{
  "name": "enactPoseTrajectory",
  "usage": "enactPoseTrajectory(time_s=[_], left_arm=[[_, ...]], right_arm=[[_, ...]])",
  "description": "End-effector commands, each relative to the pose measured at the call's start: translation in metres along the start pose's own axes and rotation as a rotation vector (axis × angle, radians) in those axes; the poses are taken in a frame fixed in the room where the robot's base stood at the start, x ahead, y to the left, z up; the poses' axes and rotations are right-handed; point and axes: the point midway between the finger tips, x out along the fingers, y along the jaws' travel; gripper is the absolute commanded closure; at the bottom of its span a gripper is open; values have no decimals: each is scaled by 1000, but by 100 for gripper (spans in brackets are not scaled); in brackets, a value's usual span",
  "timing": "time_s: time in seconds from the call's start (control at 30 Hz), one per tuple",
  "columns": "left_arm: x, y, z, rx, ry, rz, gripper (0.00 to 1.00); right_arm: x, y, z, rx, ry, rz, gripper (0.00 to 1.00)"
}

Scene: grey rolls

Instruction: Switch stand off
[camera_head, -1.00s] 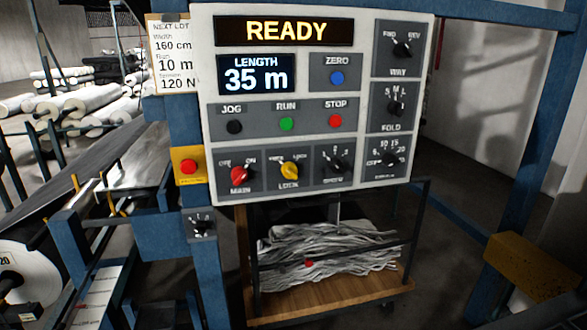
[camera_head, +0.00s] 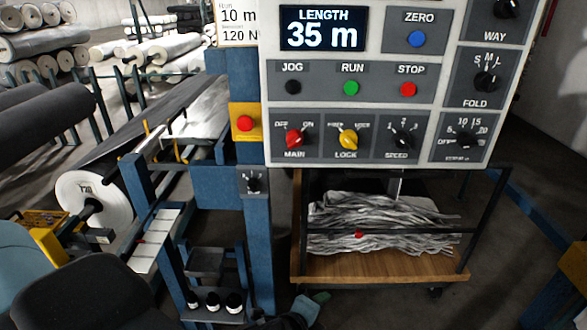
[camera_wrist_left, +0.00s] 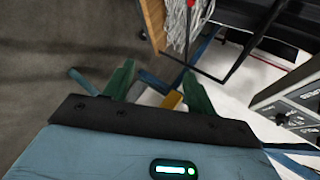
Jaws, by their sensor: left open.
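The red MAIN knob (camera_head: 294,138) sits at the lower left of the grey control panel (camera_head: 383,53) in the head view, between the OFF and ON marks. Its pointer appears turned toward ON. The yellow LOCK knob (camera_head: 348,140) and black SPEED knob (camera_head: 404,139) are to its right. In the left wrist view my left gripper (camera_wrist_left: 157,88) has its two green fingers apart, with nothing between them. The panel's edge (camera_wrist_left: 292,108) shows at the right of that view, apart from the fingers. My right gripper is not in view.
A red button on a yellow box (camera_head: 245,124) and a small black selector (camera_head: 252,182) are on the blue post left of the panel. Below the panel stands a wooden-floored cart (camera_head: 390,268) with grey strips. White rolls lie at the back left.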

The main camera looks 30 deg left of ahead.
Motion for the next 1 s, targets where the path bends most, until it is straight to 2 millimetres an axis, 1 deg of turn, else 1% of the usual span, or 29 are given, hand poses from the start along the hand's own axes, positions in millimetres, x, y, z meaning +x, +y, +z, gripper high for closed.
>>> enactPoseTrajectory(time_s=[0.03, 0.07, 0.1, 0.17, 0.2, 0.27, 0.3, 0.4, 0.5, 0.6, 0.7, 0.83, 1.0], left_arm=[[-1, -37, 8, 144, -46, -47, 44], [-2, -53, 13, 227, -76, -63, 44], [-4, -75, 21, 337, -124, -81, 44], [-11, -108, 32, 495, -202, -106, 44], [-17, -130, 41, 594, -260, -118, 44], [-28, -162, 54, 736, -356, -128, 44], [-36, -183, 63, 824, -423, -129, 44], [-61, -227, 84, 1005, -586, -114, 44], [-85, -261, 102, 1132, -728, -81, 44], [-103, -282, 115, 1210, -829, -45, 44], [-115, -293, 122, 1252, -888, -18, 44], [-119, -297, 125, 1270, -912, -3, 44], [-116, -298, 127, 1270, -913, -1, 44]], right_arm=[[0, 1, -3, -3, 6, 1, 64], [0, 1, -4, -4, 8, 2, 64], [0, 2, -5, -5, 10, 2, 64], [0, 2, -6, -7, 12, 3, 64], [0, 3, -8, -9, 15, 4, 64], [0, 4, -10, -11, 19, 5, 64], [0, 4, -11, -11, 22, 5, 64], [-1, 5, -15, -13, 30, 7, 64], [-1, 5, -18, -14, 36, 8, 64], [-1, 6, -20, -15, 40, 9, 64], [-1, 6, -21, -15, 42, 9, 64], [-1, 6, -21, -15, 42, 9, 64], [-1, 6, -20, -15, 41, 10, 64]])
